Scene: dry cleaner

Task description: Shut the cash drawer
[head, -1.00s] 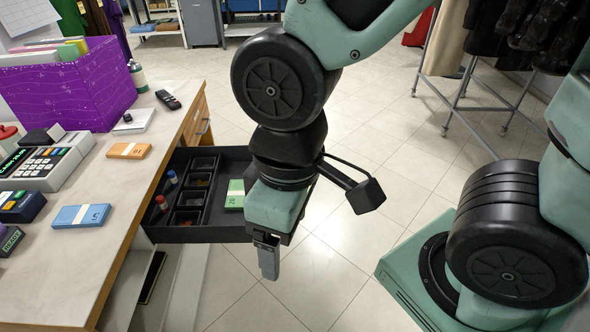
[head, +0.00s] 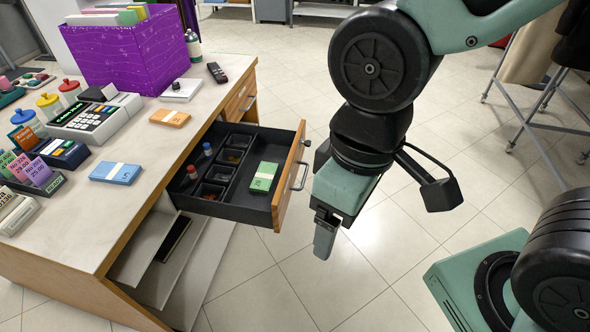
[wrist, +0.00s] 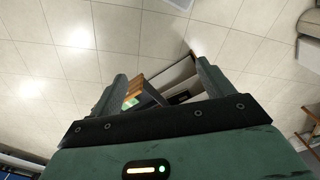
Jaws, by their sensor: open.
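The cash drawer (head: 226,203) is pulled out from the counter, with a black tray inside and a wooden front (head: 289,178) with a metal handle. A green banded stack of notes (head: 264,177) lies in it, beside small compartments with a red-capped and a blue-capped item. My gripper (head: 325,236) is open and empty, pointing down to the right of the drawer front, apart from it in the head view. In the wrist view, part of the drawer shows small between the two fingers (wrist: 160,90).
The counter (head: 135,195) carries a cash register (head: 95,118), an orange note stack (head: 170,118), a blue note stack (head: 116,173) and a purple box (head: 130,55). Another drawer (head: 241,98) sits farther along the counter.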

